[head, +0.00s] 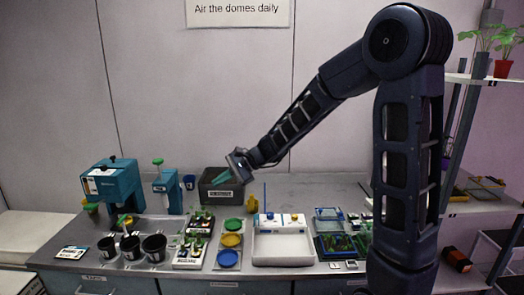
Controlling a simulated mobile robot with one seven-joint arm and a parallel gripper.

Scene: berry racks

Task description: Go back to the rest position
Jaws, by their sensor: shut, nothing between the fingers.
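My gripper (222,177) hangs at the end of my arm, in front of or over the dark grey bin (224,196) at the back of the bench. Its slim teal fingers point down and to the left, look shut, and hold nothing that I can see. From this view I cannot tell whether the fingertips are inside the bin's opening or just in front of it. My arm reaches in from the right, its elbow high and its forearm sloping down to the left.
Shelves (470,208) with potted plants stand at right, behind my arm.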

